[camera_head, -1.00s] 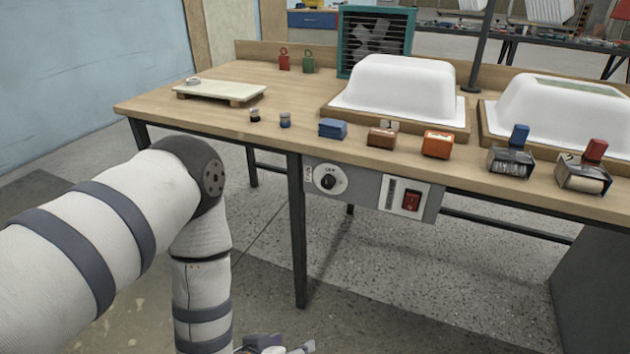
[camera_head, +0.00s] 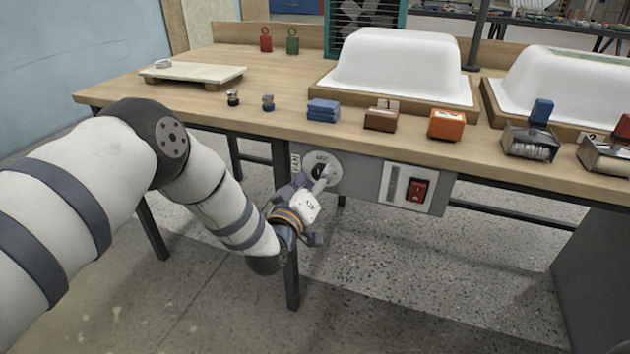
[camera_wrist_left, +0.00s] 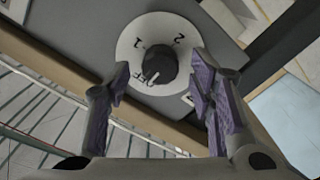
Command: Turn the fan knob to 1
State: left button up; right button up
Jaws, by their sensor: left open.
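The fan knob (camera_wrist_left: 158,66) is black and round, on a white dial (camera_wrist_left: 128,45) marked OFF, 1 and 2. Its pale pointer line faces the OFF mark. In the head view the dial (camera_head: 334,175) is on the grey panel under the table's front edge, and my gripper partly covers it. My left gripper (camera_wrist_left: 160,72) is open, with its two purple-padded fingers on either side of the knob in the wrist view, visibly apart from it. It also shows in the head view (camera_head: 313,182) just in front of the dial. My right gripper is in neither view.
A red rocker switch (camera_head: 417,189) is on the panel right of the dial. A teal-framed fan (camera_head: 365,22) stands at the table's back. White tub shells (camera_head: 395,60) and several small blocks are on the table (camera_head: 190,110). A dark table leg (camera_head: 292,280) is below my gripper.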

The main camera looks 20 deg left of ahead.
pick_arm(q)
jog(key=shift+w, duration=0.1)
jog(key=shift+c, duration=0.3)
jog(key=c, duration=1.1)
jog(key=shift+m, duration=0.3)
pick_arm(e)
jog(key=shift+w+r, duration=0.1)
pick_arm(q)
jog(key=m+p, duration=0.1)
jog(key=m, duration=0.2)
jog(key=shift+r+m, duration=0.15)
jog(key=shift+m, duration=0.25)
jog(key=m+p, duration=0.1)
jog(key=m, duration=0.3)
jog(key=shift+d+m, duration=0.15)
jog(key=shift+m, duration=0.15)
jog(key=m, duration=0.8)
jog(key=shift+f+m, duration=0.2)
jog(key=shift+m, duration=0.1)
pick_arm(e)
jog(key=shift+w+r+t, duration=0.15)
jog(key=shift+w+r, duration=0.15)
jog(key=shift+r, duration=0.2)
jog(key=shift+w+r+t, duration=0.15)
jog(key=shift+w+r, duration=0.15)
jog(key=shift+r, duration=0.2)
